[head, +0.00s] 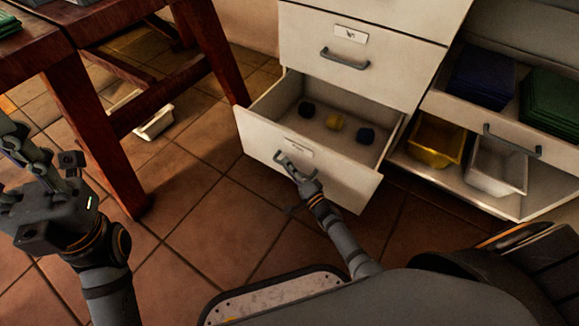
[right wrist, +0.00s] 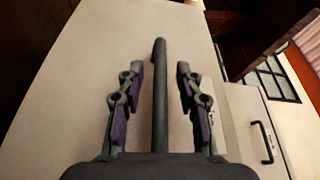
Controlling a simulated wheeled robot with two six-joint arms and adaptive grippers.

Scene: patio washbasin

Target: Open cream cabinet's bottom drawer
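The cream cabinet (head: 372,25) stands at the top centre of the head view. Its bottom drawer (head: 350,183) is pulled well out, showing its inside with two dark blue items (head: 306,109) and a yellow item (head: 335,121). My right gripper (head: 297,168) is at the drawer front's grey handle. In the right wrist view the handle bar (right wrist: 160,95) lies between my two right fingers, with a gap on each side. My left gripper (head: 42,170) is at the left edge, away from the cabinet; its finger opening is unclear.
A dark red wooden table (head: 95,125) stands at the left, with a white tray (head: 155,123) on the floor beneath. To the right, a shelf unit holds a yellow bin (head: 436,139), a white bin (head: 496,167) and folded blue and green cloths. Tiled floor is clear before the drawer.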

